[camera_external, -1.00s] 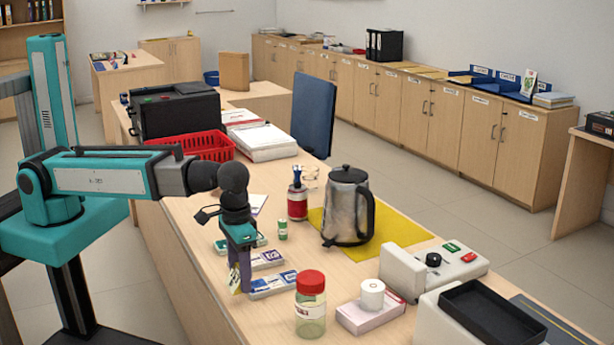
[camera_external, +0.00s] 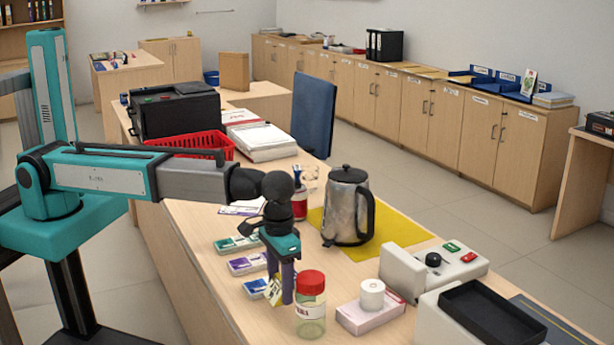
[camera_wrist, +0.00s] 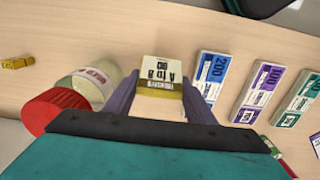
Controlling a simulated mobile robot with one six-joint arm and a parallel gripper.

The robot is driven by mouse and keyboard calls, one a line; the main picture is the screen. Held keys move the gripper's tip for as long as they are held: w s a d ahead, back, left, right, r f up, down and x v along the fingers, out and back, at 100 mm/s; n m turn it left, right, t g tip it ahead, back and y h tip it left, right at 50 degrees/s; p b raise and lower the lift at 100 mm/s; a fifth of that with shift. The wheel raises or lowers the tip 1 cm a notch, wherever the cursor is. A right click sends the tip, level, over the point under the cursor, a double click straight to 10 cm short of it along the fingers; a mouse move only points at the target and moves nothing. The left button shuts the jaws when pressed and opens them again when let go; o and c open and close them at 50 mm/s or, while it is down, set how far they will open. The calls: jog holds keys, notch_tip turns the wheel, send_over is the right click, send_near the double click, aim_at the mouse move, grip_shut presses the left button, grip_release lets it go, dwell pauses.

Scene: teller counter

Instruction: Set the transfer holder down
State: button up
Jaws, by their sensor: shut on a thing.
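The transfer holder (camera_wrist: 160,78) is a small cream and dark-yellow piece with printed lettering, between my two purple fingers in the wrist view. My gripper (camera_wrist: 160,100) is shut on it. In the external view, my gripper (camera_external: 281,292) points down low over the counter's near part, with the holder (camera_external: 273,291) partly showing at the fingertips. I cannot tell whether the holder touches the counter. A jar with a red lid (camera_external: 311,304) stands close to the right of my gripper. The blue banknote bundle (camera_external: 256,288) lies just to its left.
Purple (camera_external: 246,264) and green (camera_external: 237,243) bundles lie farther back in a row. A white roll on a pink box (camera_external: 370,312), a metal jug (camera_external: 346,206) on a yellow mat and a grey-white device (camera_external: 432,268) stand to the right. A small yellow piece (camera_wrist: 17,62) lies at the wrist view's left.

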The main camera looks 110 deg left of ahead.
jog(key=shift+w, duration=0.35)
jog(key=shift+f, duration=0.1)
jog(key=shift+f+p, duration=0.5)
jog(key=shift+f, duration=1.2)
jog(key=shift+f, duration=0.1)
jog(key=o, duration=1)
jog(key=shift+o, duration=0.2)
jog(key=shift+r+b, duration=1)
jog(key=shift+r, duration=5.15)
